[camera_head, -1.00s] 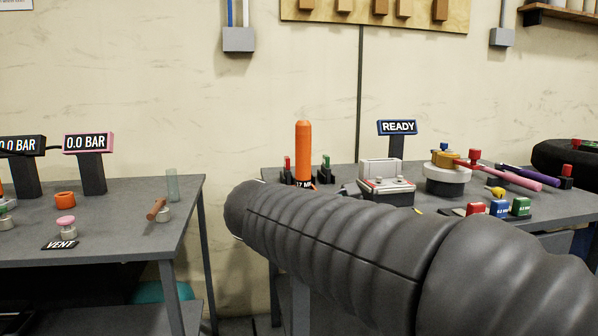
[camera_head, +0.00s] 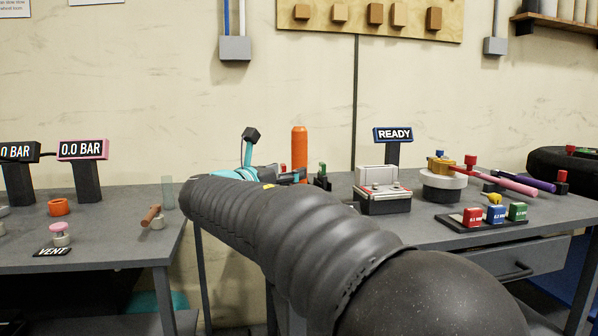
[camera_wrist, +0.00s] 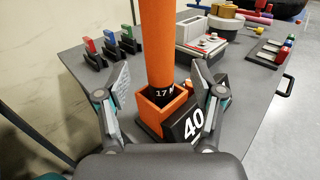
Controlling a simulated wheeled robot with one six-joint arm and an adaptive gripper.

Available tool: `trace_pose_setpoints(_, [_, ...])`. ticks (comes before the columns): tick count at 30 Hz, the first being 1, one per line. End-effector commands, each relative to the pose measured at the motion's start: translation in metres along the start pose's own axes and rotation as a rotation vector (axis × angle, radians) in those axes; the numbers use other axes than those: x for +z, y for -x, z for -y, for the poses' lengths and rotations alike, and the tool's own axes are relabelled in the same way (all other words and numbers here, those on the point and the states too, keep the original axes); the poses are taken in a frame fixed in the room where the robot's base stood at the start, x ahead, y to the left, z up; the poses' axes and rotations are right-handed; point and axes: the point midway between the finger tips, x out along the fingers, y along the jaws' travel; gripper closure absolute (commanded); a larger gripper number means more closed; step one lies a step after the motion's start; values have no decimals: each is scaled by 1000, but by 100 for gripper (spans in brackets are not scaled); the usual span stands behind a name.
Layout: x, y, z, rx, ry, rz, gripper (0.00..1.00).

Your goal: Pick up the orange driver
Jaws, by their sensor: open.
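The orange driver (camera_head: 300,145) stands upright at the left end of the right-hand bench. In the wrist view the driver (camera_wrist: 158,42) has a dark band marked "17" at its lower end. That end sits in an open orange holder (camera_wrist: 152,116) with a black label reading "40". My gripper (camera_wrist: 160,80) is open, with one finger on each side of the driver near its lower part. I see no clear contact between fingers and driver. In the head view my arm hides the holder and part of the gripper.
Small red, blue and green tools (camera_wrist: 110,45) in black stands are left of the driver. A left bench (camera_head: 110,230) holds gauges and a VENT knob. The wall is behind.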

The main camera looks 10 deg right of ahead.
Motion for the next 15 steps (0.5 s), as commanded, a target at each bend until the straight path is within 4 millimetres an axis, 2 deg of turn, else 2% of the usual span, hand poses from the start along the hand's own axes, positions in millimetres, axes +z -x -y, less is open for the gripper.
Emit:
trace_pose_setpoints(8, [1, -15, 0, -1, -1, 0, 33])
trace_pose_setpoints(15, [1, -47, 0, -4, 0, -1, 33])
